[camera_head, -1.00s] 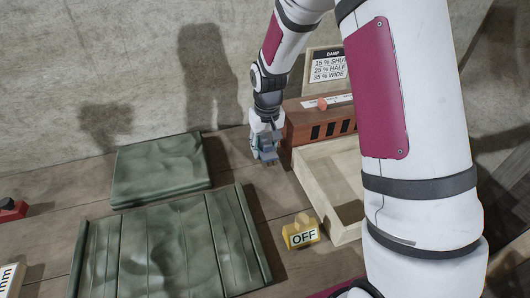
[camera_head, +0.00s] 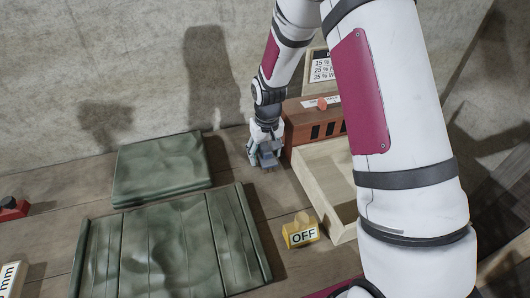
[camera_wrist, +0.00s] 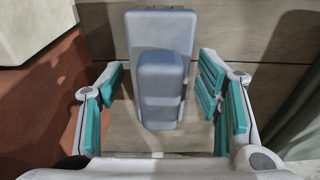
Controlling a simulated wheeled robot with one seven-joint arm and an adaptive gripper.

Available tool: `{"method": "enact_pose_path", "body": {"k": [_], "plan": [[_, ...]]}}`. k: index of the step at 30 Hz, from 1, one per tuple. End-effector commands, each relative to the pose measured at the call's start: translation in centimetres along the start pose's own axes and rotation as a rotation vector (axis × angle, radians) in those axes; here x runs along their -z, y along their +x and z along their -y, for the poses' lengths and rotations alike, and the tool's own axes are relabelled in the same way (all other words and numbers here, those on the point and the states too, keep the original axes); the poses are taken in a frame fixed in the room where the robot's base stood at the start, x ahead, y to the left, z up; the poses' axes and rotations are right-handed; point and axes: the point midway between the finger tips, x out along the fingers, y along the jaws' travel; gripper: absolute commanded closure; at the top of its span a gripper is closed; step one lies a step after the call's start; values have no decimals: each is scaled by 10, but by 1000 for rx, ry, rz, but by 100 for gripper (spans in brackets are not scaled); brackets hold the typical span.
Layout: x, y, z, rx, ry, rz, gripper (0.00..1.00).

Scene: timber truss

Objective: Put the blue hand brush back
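A grey-blue hand brush (camera_wrist: 160,95) shows in the wrist view, with a broad flat part behind and a narrower raised block in front. My gripper (camera_wrist: 162,98) is open, with its teal-padded fingers on either side of the brush and a gap visible on both sides. In the head view my gripper (camera_head: 265,157) is low over the bench, beside the left end of the red-brown slotted box. The brush cannot be told clearly from the fingers there.
The red-brown box (camera_head: 311,123) and a pale open wooden tray (camera_head: 322,185) stand right of my gripper. A yellow OFF block (camera_head: 301,233) sits in front. Folded green cloth (camera_head: 162,168) and a green ribbed mat (camera_head: 170,250) lie left. The concrete wall (camera_head: 120,60) is behind.

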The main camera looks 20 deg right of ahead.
Motion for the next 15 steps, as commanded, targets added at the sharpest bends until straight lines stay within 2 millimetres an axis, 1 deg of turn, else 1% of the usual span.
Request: {"method": "enact_pose_path", "body": {"k": [4, 8, 11, 15], "plan": [[0, -2, 0, 0, 0, 0, 41], [2, -14, 0, 0, 0, -4, 41], [2, -30, 0, 0, -1, -6, 41], [2, -60, 0, 0, 0, -6, 41]]}}
